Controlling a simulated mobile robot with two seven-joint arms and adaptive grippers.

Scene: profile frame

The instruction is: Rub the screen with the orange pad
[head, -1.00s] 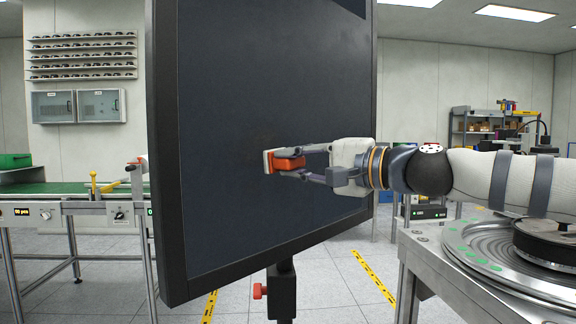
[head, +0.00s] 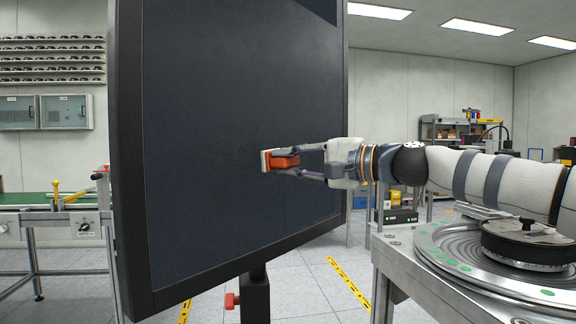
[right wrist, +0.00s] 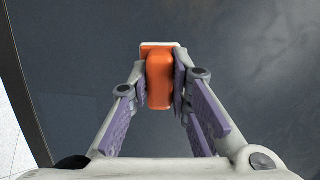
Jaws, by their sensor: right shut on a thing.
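The screen (head: 215,110) is a large dark panel in a black frame on a stand, filling the middle left of the head view. My right gripper (head: 285,161) is shut on the orange pad (head: 284,161), which has a pale face (head: 265,161) turned toward the screen. In the right wrist view the pad (right wrist: 160,82) sits between the two fingers (right wrist: 160,95), with the dark screen (right wrist: 245,50) behind it. The pad's face is at or very near the screen; I cannot tell whether they touch. My left gripper does not show.
A metal table with a round ridged plate (head: 447,243) stands at the right, under my right arm. A green conveyor (head: 30,199) stands at the left behind the screen. A shelf with boxes (head: 450,132) is at the back right.

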